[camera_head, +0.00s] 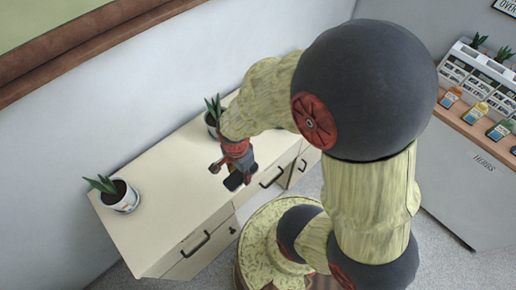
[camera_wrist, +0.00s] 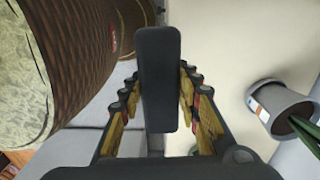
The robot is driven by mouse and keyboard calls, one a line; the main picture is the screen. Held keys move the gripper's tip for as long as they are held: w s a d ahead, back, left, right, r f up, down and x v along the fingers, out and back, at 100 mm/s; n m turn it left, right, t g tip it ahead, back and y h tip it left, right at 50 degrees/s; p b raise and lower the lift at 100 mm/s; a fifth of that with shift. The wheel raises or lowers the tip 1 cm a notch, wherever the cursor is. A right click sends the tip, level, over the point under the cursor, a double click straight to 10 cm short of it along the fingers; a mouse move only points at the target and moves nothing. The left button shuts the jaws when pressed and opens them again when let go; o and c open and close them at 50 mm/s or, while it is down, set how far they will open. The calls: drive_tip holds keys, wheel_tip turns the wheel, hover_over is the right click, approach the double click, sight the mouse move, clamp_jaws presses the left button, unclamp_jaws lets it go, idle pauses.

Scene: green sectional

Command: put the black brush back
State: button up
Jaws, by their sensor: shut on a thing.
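The black brush (camera_wrist: 158,80) is a long dark bar with rounded ends, standing upright in the middle of the wrist view. My gripper (camera_wrist: 160,106) is shut on it, with a jointed finger on each side. In the head view my gripper (camera_head: 234,174) hangs at the end of my arm above the front part of the cream cabinet (camera_head: 165,190). A dark piece shows at its tip there, but I cannot tell brush from finger at this size.
A potted plant (camera_head: 121,196) stands at the cabinet's left end; another (camera_head: 212,122) stands farther back, partly behind my arm. The cabinet top between them is clear. A herb counter (camera_head: 470,130) with several small packages stands at the right.

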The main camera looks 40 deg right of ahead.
drive_tip(key=w+d+f, duration=0.3)
drive_tip(key=w+d+f+b, duration=0.1)
drive_tip(key=w+d+f, duration=0.2)
drive_tip(key=w, duration=0.1)
drive_tip(key=w+d+f+b, duration=0.1)
drive_tip(key=w+d+f, duration=0.1)
drive_tip(key=w+f, duration=0.1)
drive_tip(key=shift+w+d+f, duration=0.25)
drive_tip(key=shift+w+d, duration=0.1)
drive_tip(key=shift+d, duration=0.05)
drive_tip(key=shift+w+d+f+b, duration=0.2)
drive_tip(key=shift+f+b, duration=0.1)
drive_tip(key=shift+f, duration=0.1)
drive_tip(key=shift+f+b, duration=0.35)
drive_tip(key=shift+f, duration=1.1)
drive_tip(key=shift+f, duration=0.15)
drive_tip(key=o, duration=1.2)
